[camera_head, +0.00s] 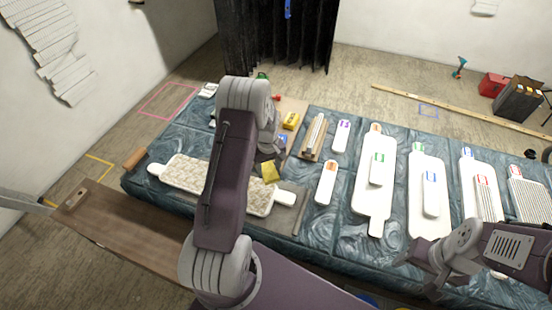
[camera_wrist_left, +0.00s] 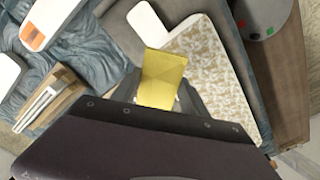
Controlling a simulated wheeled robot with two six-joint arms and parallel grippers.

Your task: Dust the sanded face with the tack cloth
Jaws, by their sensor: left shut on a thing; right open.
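A white board with rounded end tabs and a cream, patterned relief face (camera_head: 185,172) lies on a grey mat at the left part of the table; it also shows in the left wrist view (camera_wrist_left: 208,60). My left gripper (camera_head: 268,160) is shut on a yellow tack cloth (camera_head: 270,173), which sticks out beyond its fingers in the left wrist view (camera_wrist_left: 163,72). The cloth is over the board's right part; I cannot tell whether it touches the face. My left arm hides part of the board. My right gripper (camera_head: 432,268) is open and empty at the table's front right.
Several white boards with coloured labels (camera_head: 374,185) lie across the right of the blue-covered table. A wooden tray with brushes (camera_head: 313,138) and a yellow block (camera_head: 291,121) lie behind the cloth. A brown plank (camera_head: 125,228) stands along the front left.

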